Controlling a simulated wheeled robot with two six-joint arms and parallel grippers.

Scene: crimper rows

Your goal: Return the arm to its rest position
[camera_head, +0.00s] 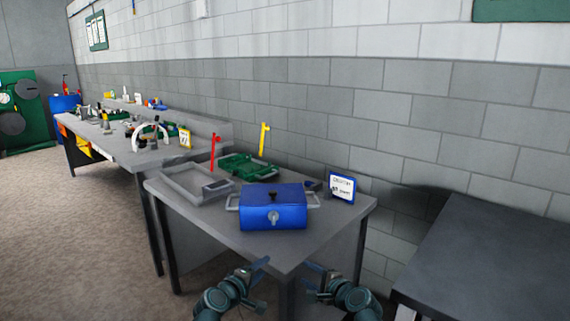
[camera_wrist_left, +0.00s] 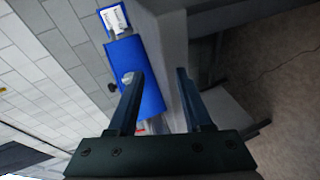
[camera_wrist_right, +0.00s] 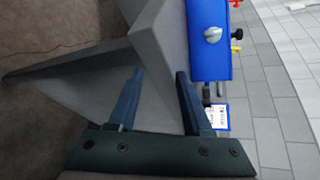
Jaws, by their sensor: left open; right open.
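My left gripper (camera_head: 258,284) is open and empty in front of the near edge of the grey table (camera_head: 230,262). In the left wrist view its two fingers (camera_wrist_left: 157,100) stand apart with nothing between them. My right gripper (camera_head: 314,277) is also open and empty, to the right of the left one. Its fingers (camera_wrist_right: 157,100) are spread in the right wrist view. Both grippers are apart from the blue box (camera_head: 262,213), which has side handles, a black knob on its lid and a round grey knob on its front.
On the table stand a grey tray (camera_head: 177,181), a green tray (camera_head: 236,164), a red post (camera_head: 213,149), a yellow post (camera_head: 263,138) and a blue-framed sign (camera_head: 341,187). A dark table (camera_head: 490,260) is at right. A cluttered bench (camera_head: 125,155) stands at back left. The floor at left is clear.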

